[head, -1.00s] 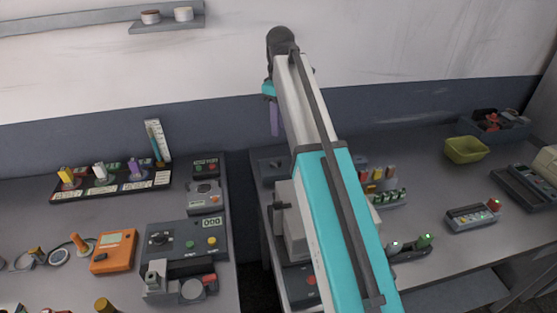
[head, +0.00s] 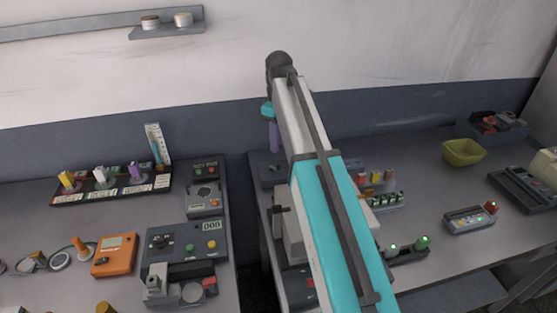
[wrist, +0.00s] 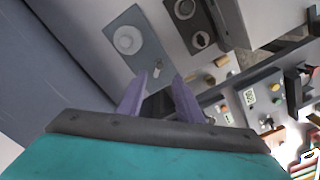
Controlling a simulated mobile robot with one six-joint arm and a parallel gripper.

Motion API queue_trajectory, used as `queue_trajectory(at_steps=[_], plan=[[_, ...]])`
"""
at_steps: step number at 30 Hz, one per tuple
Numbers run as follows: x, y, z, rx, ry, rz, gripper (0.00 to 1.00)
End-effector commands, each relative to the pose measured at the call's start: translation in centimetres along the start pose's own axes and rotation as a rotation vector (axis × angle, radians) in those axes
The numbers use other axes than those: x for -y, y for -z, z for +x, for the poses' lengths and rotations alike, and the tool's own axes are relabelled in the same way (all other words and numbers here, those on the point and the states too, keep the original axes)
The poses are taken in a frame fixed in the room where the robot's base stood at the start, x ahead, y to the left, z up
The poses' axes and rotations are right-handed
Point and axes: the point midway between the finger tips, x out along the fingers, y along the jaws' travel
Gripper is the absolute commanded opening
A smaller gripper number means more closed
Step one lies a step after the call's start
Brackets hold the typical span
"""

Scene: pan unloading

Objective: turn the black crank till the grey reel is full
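My gripper (wrist: 160,76) is open, its two purple fingers apart with nothing between them in the wrist view. In the head view (head: 274,137) it hangs over the back left corner of the right bench, its fingers partly seen. A black crossbar (head: 280,209) at the left side of a beige box may be the crank; I cannot tell. A round grey disc on a grey plate (wrist: 128,40) lies past the fingertips, apart from them, with a small peg. I cannot tell for certain which round part is the grey reel. My arm hides part of the right bench.
A gap separates the right bench (head: 435,190) from the left bench (head: 60,210). The left bench carries a panel with a numeric display (head: 186,240), an orange meter (head: 114,254) and a rack of coloured pegs. A yellow-green bowl (head: 463,153) stands at the back right.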

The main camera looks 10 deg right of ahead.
Motion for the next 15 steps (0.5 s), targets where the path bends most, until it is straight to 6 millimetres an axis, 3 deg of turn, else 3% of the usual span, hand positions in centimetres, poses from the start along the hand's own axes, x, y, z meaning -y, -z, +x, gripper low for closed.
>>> queue_trajectory(at_steps=[15], plan=[[0.1,-0.1,5.6,0.001,0.001,0.000,0.33]])
